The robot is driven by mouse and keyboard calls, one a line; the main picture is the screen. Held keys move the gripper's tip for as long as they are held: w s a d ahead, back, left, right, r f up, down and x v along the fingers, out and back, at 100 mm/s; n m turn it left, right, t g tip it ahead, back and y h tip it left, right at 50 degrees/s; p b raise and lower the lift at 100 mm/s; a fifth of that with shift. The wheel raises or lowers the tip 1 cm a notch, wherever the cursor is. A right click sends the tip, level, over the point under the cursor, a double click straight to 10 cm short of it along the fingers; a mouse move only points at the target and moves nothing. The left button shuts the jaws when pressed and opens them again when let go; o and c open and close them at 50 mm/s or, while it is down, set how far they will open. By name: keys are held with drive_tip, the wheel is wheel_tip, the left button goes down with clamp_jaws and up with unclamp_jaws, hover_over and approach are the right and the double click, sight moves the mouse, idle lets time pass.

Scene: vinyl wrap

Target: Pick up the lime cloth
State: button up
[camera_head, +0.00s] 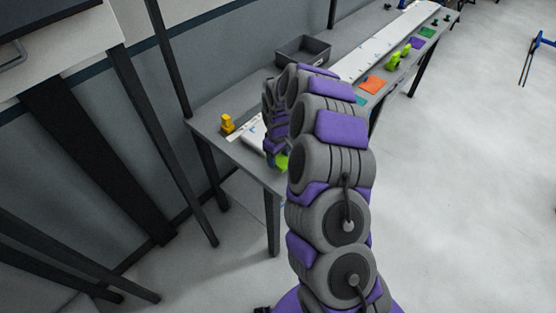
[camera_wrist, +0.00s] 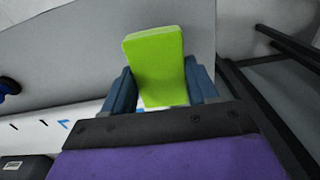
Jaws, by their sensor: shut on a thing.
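The lime cloth (camera_wrist: 157,62) is in the middle of the wrist view, upright between the two blue fingers of my gripper (camera_wrist: 162,92). My gripper is shut on it. In the head view a small part of the lime cloth (camera_head: 282,162) shows at the end of my arm, at the near end of the long grey table (camera_head: 205,122). The rest of the cloth and most of my gripper are hidden behind my arm in that view.
A yellow object (camera_head: 227,123) stands at the table's left corner. A dark grey bin (camera_head: 303,50) sits farther back. Orange (camera_head: 373,84), purple (camera_head: 417,43) and green (camera_head: 427,32) cloths lie along the right edge, with a lime tool (camera_head: 398,57) among them.

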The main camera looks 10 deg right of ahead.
drive_tip(key=s+d+r+p, duration=0.1)
drive_tip(key=s+d, duration=0.1)
drive_tip(key=s, duration=1.4)
drive_tip(key=shift+p, duration=0.3)
drive_tip(key=shift+w+r, duration=0.1)
